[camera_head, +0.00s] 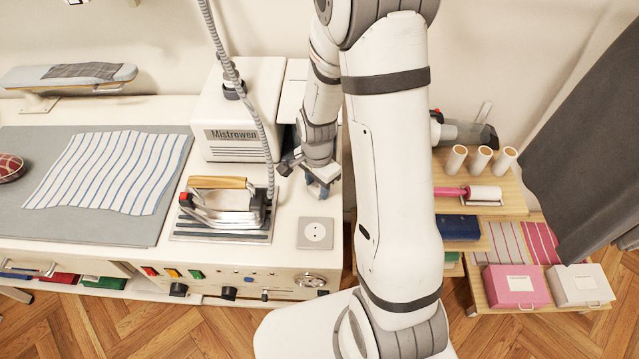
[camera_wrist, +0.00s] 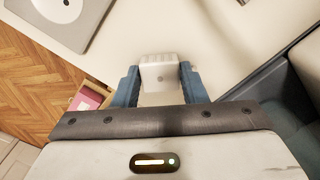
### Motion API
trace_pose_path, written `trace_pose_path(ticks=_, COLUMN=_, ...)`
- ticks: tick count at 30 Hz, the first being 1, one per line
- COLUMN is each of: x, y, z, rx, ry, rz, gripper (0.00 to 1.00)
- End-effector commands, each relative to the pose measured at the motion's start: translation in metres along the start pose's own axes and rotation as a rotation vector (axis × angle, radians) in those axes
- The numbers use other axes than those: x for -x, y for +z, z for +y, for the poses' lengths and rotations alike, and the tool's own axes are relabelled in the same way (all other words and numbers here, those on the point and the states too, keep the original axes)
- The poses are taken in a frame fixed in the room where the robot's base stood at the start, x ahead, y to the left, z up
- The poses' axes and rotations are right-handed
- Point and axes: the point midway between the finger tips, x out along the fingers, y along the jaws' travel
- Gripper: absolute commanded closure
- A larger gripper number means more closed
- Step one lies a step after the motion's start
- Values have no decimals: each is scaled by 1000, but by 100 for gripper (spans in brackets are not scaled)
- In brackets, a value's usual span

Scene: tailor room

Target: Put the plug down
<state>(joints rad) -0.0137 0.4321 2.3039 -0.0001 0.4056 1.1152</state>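The plug (camera_wrist: 160,72) is a small white block with a ribbed end. In the wrist view it sits between the two blue fingertips of my gripper (camera_wrist: 160,86), which appear to touch its sides. In the head view my gripper (camera_head: 319,189) points down low over the white tabletop, behind the socket plate (camera_head: 315,233). The plug is hard to make out there between the fingers. I cannot tell whether it touches the tabletop. The socket plate is grey with a round white outlet and also shows in the wrist view (camera_wrist: 86,28); nothing is plugged into it.
An iron (camera_head: 225,203) rests on its stand left of my gripper. The white Mistrowen steam box (camera_head: 238,110) stands behind it. A striped cloth (camera_head: 108,172) lies on the grey mat at left. Right of the table is a wooden shelf (camera_head: 513,205) with spools and boxes.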

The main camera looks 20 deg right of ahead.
Motion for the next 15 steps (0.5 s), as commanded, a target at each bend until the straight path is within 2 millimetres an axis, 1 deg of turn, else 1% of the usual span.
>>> trace_pose_path(ticks=1, x=0, y=0, z=0, rx=0, ry=0, rz=0, gripper=57)
trace_pose_path(ticks=6, x=0, y=0, z=0, rx=0, ry=0, rz=0, gripper=43)
trace_pose_path(ticks=15, x=3, y=0, z=0, rx=1, ry=0, rz=0, gripper=43)
